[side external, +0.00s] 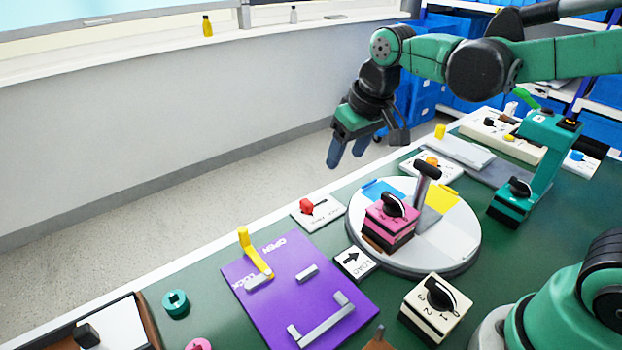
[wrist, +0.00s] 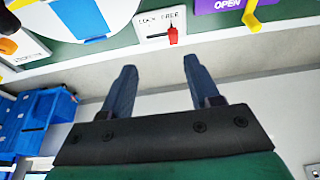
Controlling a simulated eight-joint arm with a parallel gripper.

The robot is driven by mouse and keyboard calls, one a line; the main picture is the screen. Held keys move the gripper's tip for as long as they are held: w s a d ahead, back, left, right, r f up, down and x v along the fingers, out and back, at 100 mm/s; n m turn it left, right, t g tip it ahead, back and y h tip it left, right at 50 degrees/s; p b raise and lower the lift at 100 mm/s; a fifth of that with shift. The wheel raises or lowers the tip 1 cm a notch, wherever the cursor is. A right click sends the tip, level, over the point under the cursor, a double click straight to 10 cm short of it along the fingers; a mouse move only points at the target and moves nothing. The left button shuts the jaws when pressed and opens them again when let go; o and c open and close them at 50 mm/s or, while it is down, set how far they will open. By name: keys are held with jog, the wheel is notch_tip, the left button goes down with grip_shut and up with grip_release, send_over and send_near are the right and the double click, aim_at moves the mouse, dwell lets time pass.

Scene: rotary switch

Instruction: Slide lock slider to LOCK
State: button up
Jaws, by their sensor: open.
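The lock slider is a red knob (side external: 307,206) on a small white plate (side external: 326,216) at the back edge of the green table, left of the round turntable. In the wrist view the red knob (wrist: 173,36) sits at the right end of a dark slot, under FREE. LOCK is printed at the left on the white plate (wrist: 150,30). My gripper (side external: 347,156) is open and empty, raised in the air up and to the right of the slider in the side view. Its two blue fingers (wrist: 158,72) point toward the plate in the wrist view, apart from it.
A turntable (side external: 455,248) with a pink switch block (side external: 385,232) and an upright black-topped handle (side external: 424,185) stands right of the slider. A purple panel (side external: 335,275) with a yellow lever (side external: 254,252) lies to its left. The air around my gripper is clear.

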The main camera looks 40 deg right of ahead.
aim_at(306, 202)
jog(key=w+f+g, duration=0.1)
jog(key=w+f, duration=0.1)
jog(key=w+a+f+g, duration=0.1)
jog(key=w+f, duration=0.2)
jog(key=w+a+f+g, duration=0.1)
jog(key=w+f, duration=0.1)
jog(key=shift+w+a+f+g, duration=0.1)
jog(key=shift+w+f+g, duration=0.1)
jog(key=shift+g, duration=0.1)
jog(key=shift+f, duration=3)
grip_shut()
